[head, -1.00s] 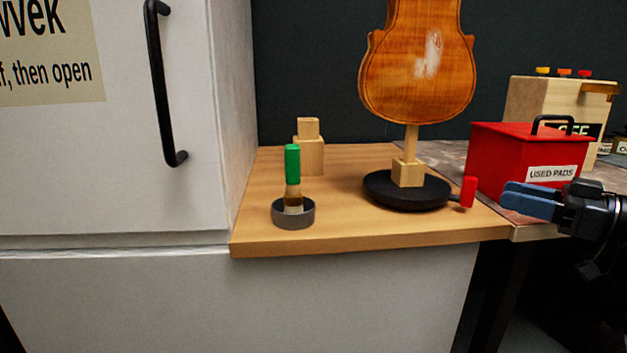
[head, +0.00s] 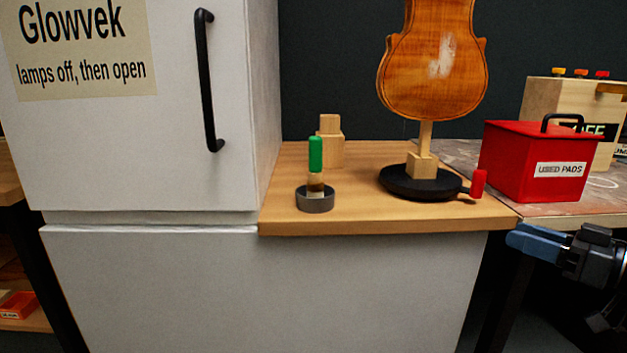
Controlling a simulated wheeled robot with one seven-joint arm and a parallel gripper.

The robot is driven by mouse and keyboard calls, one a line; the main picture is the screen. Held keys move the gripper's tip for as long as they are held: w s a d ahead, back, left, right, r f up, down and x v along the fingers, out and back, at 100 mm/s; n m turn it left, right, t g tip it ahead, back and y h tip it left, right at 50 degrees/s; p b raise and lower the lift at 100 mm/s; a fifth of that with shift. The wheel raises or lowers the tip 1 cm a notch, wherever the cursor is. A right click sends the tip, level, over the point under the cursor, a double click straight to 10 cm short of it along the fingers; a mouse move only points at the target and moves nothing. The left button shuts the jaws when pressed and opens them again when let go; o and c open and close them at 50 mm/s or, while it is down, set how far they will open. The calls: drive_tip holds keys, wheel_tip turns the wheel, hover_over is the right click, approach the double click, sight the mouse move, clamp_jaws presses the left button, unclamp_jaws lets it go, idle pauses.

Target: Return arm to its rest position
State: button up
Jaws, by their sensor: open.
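My gripper (head: 512,238) is at the lower right of the head view, in front of the bench edge and below the red box. Its blue fingers point left and hold nothing that I can see. The gripper is open, though the two fingers overlap from this angle. Part of my arm behind it is cut off by the right picture edge.
A wooden bench top (head: 350,215) carries a violin body (head: 432,65) on a black round stand (head: 400,185) with a red handle, and a green-handled brush (head: 315,155) in a grey dish (head: 315,203). A red "USED PADS" box (head: 510,165) stands right. A white cabinet (head: 150,150) stands left.

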drive_tip(key=s+a+f+m+h, duration=0.4)
drive_tip(key=s+f, duration=0.2)
drive_tip(key=f, duration=0.5)
drive_tip(key=s+a+f+m+h, duration=0.35)
drive_tip(key=s+f, duration=0.25)
drive_tip(key=f, duration=0.5)
drive_tip(key=s+a+f+m+h, duration=0.1)
drive_tip(key=s+a+h, duration=0.1)
drive_tip(key=s, duration=0.8)
drive_tip(key=s+a+f+h, duration=0.2)
drive_tip(key=s+a, duration=0.1)
drive_tip(key=s, duration=0.8)
drive_tip(key=s+a+r+n+t, duration=0.1)
drive_tip(key=s+a+r+n, duration=0.15)
drive_tip(key=s+r, duration=0.95)
wheel_tip(320, 180, up, 28)
drive_tip(key=p, duration=2.9)
drive_tip(key=shift+s+f, duration=0.15)
drive_tip(key=shift+s, duration=0.15)
